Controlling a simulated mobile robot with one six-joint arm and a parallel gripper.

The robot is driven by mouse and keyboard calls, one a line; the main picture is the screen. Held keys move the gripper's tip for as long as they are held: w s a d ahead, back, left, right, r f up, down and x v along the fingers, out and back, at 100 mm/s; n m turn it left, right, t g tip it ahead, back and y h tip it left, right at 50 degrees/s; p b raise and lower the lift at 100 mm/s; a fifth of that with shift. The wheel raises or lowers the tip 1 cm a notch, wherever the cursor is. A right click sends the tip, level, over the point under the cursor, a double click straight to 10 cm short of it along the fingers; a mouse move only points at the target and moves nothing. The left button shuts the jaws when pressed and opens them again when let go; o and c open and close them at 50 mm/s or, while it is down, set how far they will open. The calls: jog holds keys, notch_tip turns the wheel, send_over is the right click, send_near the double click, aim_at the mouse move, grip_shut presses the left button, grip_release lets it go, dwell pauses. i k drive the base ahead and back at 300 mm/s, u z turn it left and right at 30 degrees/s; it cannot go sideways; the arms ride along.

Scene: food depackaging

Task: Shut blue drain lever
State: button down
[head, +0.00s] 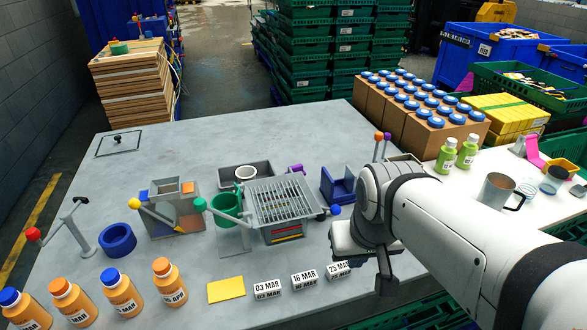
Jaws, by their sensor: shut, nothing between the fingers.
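The drain lever's blue ball knob (335,210) sticks out at the right side of the drain unit, by a short dark arm. The drain unit (283,236) is a grey box with a slatted metal grate (285,200) on top and coloured stripes on its front. My gripper (387,287) is right of and nearer than the knob, over the table's front right part. It is apart from the knob. Its fingers are shut and empty, pointing down, and seen small and dark. The lever's pivot is hard to make out.
A blue holder (340,186) stands just behind the knob. White date blocks (304,279) and a yellow card (226,289) lie in front. A green cup (226,208) and a yellow-handled box (177,215) are to the left. Orange bottles (122,293) line the front left.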

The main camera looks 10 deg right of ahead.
aim_at(335, 210)
jog(key=z, duration=0.05)
jog(key=k, duration=1.3)
jog(key=u, duration=0.35)
jog(key=i, duration=1)
